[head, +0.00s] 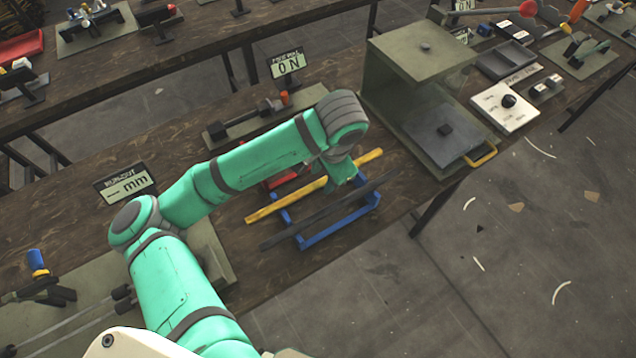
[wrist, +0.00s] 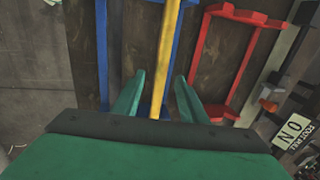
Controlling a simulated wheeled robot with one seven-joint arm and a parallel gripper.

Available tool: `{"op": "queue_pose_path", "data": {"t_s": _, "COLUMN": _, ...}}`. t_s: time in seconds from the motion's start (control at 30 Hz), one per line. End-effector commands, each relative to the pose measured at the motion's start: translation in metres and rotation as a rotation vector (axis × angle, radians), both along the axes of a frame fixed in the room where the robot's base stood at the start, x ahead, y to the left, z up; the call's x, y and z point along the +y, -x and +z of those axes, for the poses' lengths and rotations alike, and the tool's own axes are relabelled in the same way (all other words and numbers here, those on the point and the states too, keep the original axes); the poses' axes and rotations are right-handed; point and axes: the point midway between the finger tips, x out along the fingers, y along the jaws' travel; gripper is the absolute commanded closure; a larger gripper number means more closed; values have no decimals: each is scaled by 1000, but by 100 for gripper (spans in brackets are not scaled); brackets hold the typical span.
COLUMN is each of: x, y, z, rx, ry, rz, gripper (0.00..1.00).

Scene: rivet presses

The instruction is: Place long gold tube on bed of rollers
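The long gold tube (head: 290,202) lies across the blue rack (head: 310,241), behind a dark tube (head: 300,227). In the wrist view the gold tube (wrist: 168,50) runs lengthwise between my fingers. My gripper (head: 341,180) is over the tube's right half. In the wrist view my gripper (wrist: 158,92) is open, with one finger on each side of the tube and gaps beside it. Two parallel grey rods with dark ends, apparently the bed of rollers (head: 72,327), lie at lower left, partly hidden by my arm.
A red rack (head: 285,177) stands just behind the tube and also shows in the wrist view (wrist: 241,60). A runout display (head: 126,183) stands near the rods. A press-like box (head: 420,90) stands to the right. The bench's front edge is close to the blue rack.

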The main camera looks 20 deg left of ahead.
Motion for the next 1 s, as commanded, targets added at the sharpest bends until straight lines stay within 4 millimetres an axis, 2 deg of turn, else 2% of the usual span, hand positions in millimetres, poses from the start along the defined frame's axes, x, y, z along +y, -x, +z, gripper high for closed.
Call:
{"op": "queue_pose_path", "data": {"t_s": 0.13, "x": 2, "y": -2, "z": -14, "rx": 1, "ry": 1, "rz": -1, "gripper": 61}}
{"op": "queue_pose_path", "data": {"t_s": 0.4, "x": 2, "y": -2, "z": -17, "rx": -1, "ry": 1, "rz": -1, "gripper": 61}}
{"op": "queue_pose_path", "data": {"t_s": 0.43, "x": 2, "y": -2, "z": -17, "rx": -1, "ry": 1, "rz": -1, "gripper": 66}}
{"op": "queue_pose_path", "data": {"t_s": 0.57, "x": 2, "y": -2, "z": -17, "rx": -1, "ry": 0, "rz": -1, "gripper": 97}}
{"op": "queue_pose_path", "data": {"t_s": 0.6, "x": 2, "y": -2, "z": -17, "rx": -1, "ry": 0, "rz": -1, "gripper": 100}}
{"op": "queue_pose_path", "data": {"t_s": 1.0, "x": 1, "y": -3, "z": -13, "rx": -1, "ry": 1, "rz": -3, "gripper": 100}}
